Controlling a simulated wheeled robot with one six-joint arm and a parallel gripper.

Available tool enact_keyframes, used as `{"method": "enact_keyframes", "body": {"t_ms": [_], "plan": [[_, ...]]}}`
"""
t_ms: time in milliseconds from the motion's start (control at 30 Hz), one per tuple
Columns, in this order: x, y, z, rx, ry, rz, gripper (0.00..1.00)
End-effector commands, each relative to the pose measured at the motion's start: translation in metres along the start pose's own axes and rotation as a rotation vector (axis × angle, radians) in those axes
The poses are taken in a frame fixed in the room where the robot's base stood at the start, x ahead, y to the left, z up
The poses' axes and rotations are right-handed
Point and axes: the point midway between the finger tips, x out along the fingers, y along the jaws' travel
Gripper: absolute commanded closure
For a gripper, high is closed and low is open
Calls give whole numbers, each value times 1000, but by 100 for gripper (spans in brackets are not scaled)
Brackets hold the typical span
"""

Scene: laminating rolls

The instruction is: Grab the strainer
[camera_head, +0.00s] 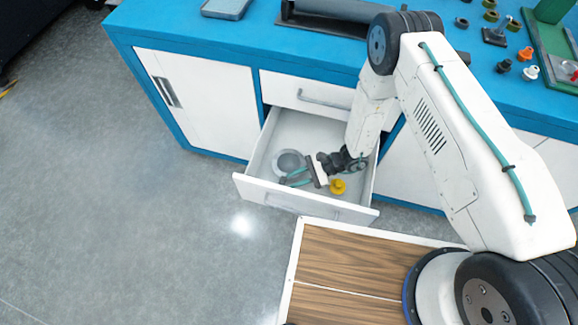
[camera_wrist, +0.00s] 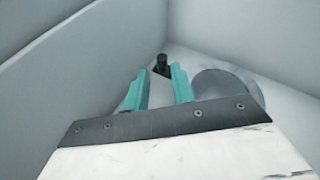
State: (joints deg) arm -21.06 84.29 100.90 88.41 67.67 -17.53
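A pale grey round piece (camera_head: 290,162), which looks like the strainer, lies in the open drawer (camera_head: 258,152). It also shows in the wrist view as a grey disc (camera_wrist: 230,88) to the right of my fingers. A small dark upright knob or handle (camera_wrist: 161,63) stands just beyond the fingertips; I cannot tell whether it belongs to the disc. My gripper (camera_head: 287,179) is inside the drawer, beside the round piece, with its teal fingers apart. In the wrist view my gripper (camera_wrist: 159,77) is open, with nothing seen between the fingers.
A yellow object (camera_head: 338,186) lies in the drawer near my gripper. The drawer walls (camera_wrist: 75,75) stand close around the fingers. The blue bench top (camera_head: 260,38) above carries a grey tray (camera_head: 226,8) and several small parts. The floor at left is clear.

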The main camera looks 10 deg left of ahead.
Motion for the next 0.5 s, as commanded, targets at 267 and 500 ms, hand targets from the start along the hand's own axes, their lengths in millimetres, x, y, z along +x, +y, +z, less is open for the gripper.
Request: {"method": "enact_keyframes", "body": {"t_ms": [267, 500], "plan": [[33, -2, 8, -1, -1, 4, 75], [54, -3, 8, 0, 0, 0, 75]]}}
